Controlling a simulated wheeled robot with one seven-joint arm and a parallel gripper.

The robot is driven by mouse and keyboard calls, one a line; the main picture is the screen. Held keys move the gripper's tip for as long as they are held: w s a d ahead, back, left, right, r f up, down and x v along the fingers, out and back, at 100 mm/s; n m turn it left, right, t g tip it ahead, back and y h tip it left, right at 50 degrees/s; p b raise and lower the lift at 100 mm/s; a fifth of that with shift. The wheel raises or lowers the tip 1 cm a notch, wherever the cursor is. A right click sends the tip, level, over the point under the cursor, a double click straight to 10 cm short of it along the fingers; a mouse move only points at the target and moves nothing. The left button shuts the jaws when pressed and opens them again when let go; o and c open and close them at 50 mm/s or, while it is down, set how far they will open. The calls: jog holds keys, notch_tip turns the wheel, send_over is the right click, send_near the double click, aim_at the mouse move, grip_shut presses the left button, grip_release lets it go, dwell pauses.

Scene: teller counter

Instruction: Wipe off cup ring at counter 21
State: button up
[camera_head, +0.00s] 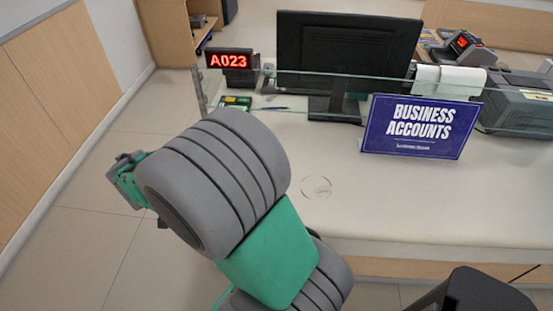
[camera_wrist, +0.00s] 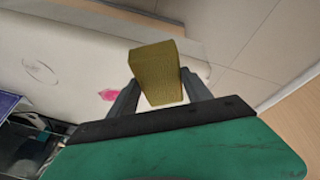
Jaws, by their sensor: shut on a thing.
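A faint round cup ring (camera_head: 316,187) marks the pale counter top (camera_head: 400,200), in front of the blue sign. The ring also shows in the wrist view (camera_wrist: 38,71), at the far left. My gripper (camera_wrist: 158,82) is shut on an olive-yellow sponge block (camera_wrist: 155,62), which sticks out beyond the fingers. In the wrist view the sponge is well to the right of the ring, near the counter's edge, and apart from the ring. My arm hides the gripper and sponge in the head view.
A blue "Business Accounts" sign (camera_head: 420,126) and a low glass screen (camera_head: 350,97) stand behind the ring. A monitor (camera_head: 345,45) and a red "A023" display (camera_head: 230,60) are further back. A pink mark or item (camera_wrist: 108,95) lies on the counter near the sponge.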

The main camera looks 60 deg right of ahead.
jog(key=s+d+r+m+g+b, duration=0.1)
jog(key=s+d+m, duration=0.25)
jog(key=d, duration=0.45)
jog(key=s+d+m+g, duration=0.1)
jog(key=s+d+m, duration=0.1)
jog(key=d+m, duration=0.45)
jog(key=s+d+r+m+g+b, duration=0.1)
jog(key=s+d+r+m+g, duration=0.1)
jog(key=s+d+m, duration=0.95)
jog(key=s+d+f+n+b, duration=0.2)
jog(key=d+f+n+b, duration=0.1)
jog(key=d+f+n, duration=0.1)
jog(key=shift+f, duration=0.35)
